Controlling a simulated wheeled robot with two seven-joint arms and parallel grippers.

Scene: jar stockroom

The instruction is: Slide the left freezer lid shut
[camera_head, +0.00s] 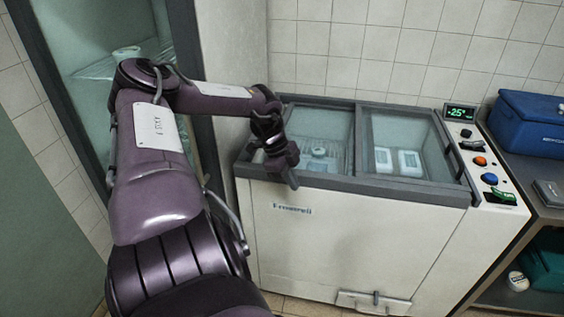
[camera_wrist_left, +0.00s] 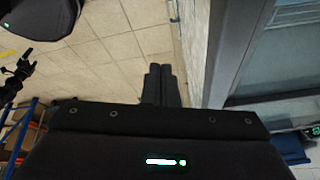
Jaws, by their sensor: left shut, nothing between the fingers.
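The white chest freezer (camera_head: 340,235) has a grey rim and two glass lid areas side by side. The left lid area (camera_head: 325,122) lies left of a grey cross bar, the right lid (camera_head: 415,140) right of it. I cannot tell how far the left lid is open. Pale containers show below the glass. My left gripper (camera_head: 291,182) is at the freezer's front rim, near its left corner, pointing down. Its fingers (camera_wrist_left: 158,84) are shut and empty in the left wrist view, beside the freezer's side (camera_wrist_left: 206,55). I cannot tell whether they touch the rim.
A control panel with a display (camera_head: 460,113), buttons and a green switch lies right of the lids. A blue box (camera_head: 530,124) stands on a counter at the right. An open cabinet (camera_head: 80,45) is at the left. Tiled floor (camera_wrist_left: 120,45) is bare beside the freezer.

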